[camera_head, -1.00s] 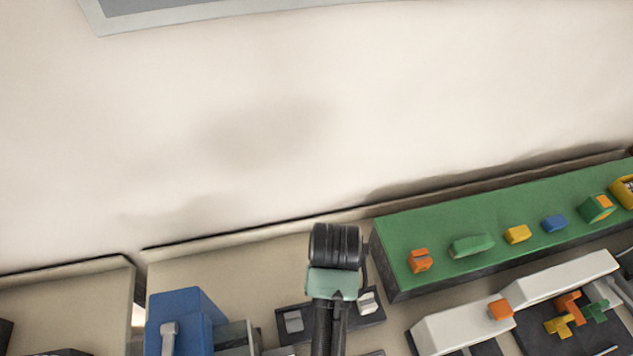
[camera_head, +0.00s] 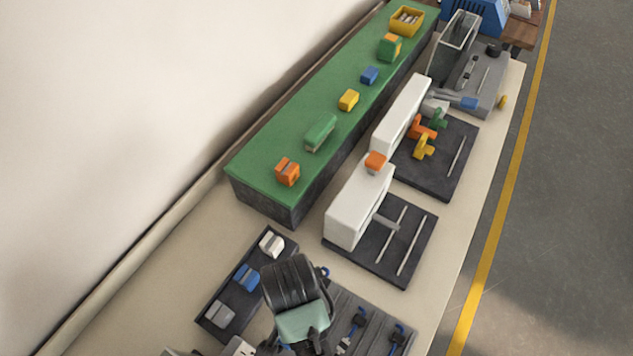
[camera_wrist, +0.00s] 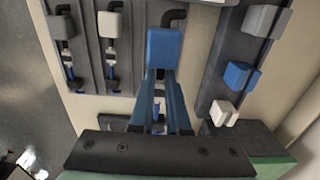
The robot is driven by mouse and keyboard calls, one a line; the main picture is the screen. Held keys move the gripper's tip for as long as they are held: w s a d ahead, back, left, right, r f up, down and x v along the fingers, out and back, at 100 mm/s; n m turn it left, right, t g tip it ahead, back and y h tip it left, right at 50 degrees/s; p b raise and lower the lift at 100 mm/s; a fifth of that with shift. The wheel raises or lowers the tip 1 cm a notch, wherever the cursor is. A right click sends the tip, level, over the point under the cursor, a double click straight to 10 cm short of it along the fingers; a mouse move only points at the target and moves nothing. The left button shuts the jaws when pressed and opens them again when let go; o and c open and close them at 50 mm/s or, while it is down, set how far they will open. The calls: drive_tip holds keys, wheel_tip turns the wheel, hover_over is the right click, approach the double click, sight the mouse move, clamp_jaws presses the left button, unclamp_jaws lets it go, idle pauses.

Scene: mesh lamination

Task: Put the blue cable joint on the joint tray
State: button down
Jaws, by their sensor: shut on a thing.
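In the wrist view, my gripper (camera_wrist: 161,78) is shut on a blue block-shaped cable joint (camera_wrist: 163,48), which has a bent black cable at its far end. The joint is close to a dark slotted board; I cannot tell whether it touches it. The long dark joint tray (camera_wrist: 213,72) lies to the right of the gripper. On it are a grey joint (camera_wrist: 266,20), another blue joint (camera_wrist: 238,75) and a white joint (camera_wrist: 223,113). The tray also shows in the head view (camera_head: 233,294). There my arm hides the fingertips and the held joint.
The slotted board (camera_head: 376,322) has cable pieces with blue ends. A green raised shelf (camera_head: 262,165) with several coloured blocks stands behind. White machines on dark bases (camera_head: 350,215) stand to the right. Beige table surface is bare left of the tray.

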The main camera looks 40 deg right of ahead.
wheel_tip(320, 180, down, 10)
drive_tip(key=shift+a+r, duration=0.1)
idle(0.4)
drive_tip(key=c, duration=0.9)
unclamp_jaws()
